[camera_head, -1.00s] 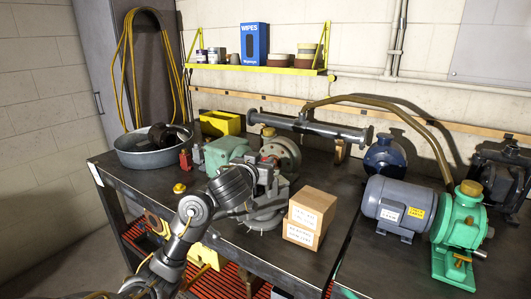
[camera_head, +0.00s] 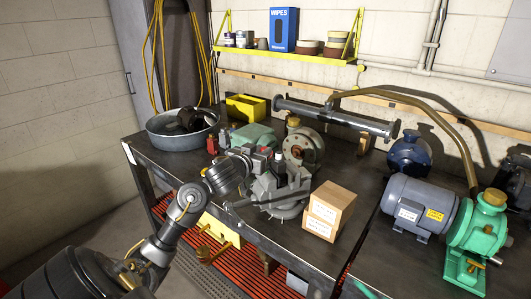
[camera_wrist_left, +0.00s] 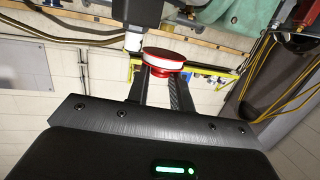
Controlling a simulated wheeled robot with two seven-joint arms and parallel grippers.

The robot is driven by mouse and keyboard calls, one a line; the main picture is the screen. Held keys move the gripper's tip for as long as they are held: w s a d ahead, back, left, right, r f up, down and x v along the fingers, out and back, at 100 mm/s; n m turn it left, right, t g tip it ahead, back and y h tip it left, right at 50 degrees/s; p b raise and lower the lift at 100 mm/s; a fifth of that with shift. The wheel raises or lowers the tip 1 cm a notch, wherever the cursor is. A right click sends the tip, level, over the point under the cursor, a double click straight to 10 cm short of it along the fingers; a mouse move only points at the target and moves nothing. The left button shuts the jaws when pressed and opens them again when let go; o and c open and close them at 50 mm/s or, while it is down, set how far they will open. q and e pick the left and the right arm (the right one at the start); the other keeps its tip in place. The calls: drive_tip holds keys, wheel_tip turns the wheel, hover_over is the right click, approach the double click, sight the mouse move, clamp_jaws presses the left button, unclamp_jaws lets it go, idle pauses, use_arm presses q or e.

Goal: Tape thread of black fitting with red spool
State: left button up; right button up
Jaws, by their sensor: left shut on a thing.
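In the left wrist view, my left gripper (camera_wrist_left: 160,85) is shut on the red spool (camera_wrist_left: 163,62), which has a white band of tape around it. The black fitting (camera_wrist_left: 143,12) is just above the spool, cut off by the top edge, with a white end (camera_wrist_left: 133,41) pointing down beside the spool. I cannot tell whether they touch. In the head view, my left gripper (camera_head: 255,163) is at the grey vise (camera_head: 280,190) on the bench, and the spool shows only as a small red patch (camera_head: 278,156). My right gripper is not in view.
A cardboard box stack (camera_head: 328,208) stands right of the vise. A grey motor (camera_head: 418,207) and green pump (camera_head: 478,228) are farther right. A metal basin (camera_head: 181,128) and a yellow bin (camera_head: 247,107) are behind left. The bench's front edge (camera_head: 190,200) is near my arm.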

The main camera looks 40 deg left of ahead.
use_arm(q)
drive_tip(key=w, duration=0.1)
drive_tip(key=w+a, duration=0.1)
drive_tip(key=w, duration=0.1)
drive_tip(key=shift+w+a+r, duration=0.1)
drive_tip(key=shift+a+r, duration=0.1)
drive_tip(key=shift+r, duration=0.1)
wheel_tip(320, 180, up, 4)
drive_tip(key=p, duration=0.5)
drive_tip(key=shift+r+p, duration=0.7)
drive_tip(key=shift+p, duration=0.25)
